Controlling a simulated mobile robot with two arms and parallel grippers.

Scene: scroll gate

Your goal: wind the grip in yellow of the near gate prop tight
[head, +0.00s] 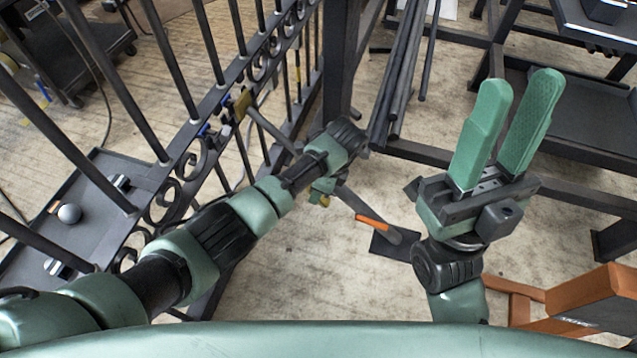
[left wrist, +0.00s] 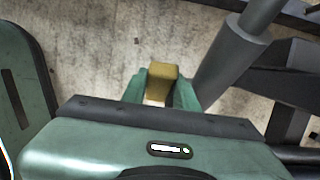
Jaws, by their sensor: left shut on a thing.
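The near gate prop (head: 352,198) is a grey bar slanting from the scroll gate down to a dark foot plate on the floor, with an orange sleeve (head: 372,222) near its lower end. My left gripper (head: 322,188) is at the middle of the prop. In the left wrist view its green fingers (left wrist: 161,92) are shut on the yellow grip (left wrist: 162,72), which sticks up between them. In the head view the grip is mostly hidden by my wrist. My right gripper (head: 518,95) is open and empty, raised to the right with fingers pointing up.
The dark scroll gate (head: 190,165) runs along the left, with a brass-coloured fitting (head: 240,105) at the prop's upper end. Long dark bars (head: 400,75) lean at centre back. A steel frame stands at right; an orange-brown stand (head: 590,305) is lower right.

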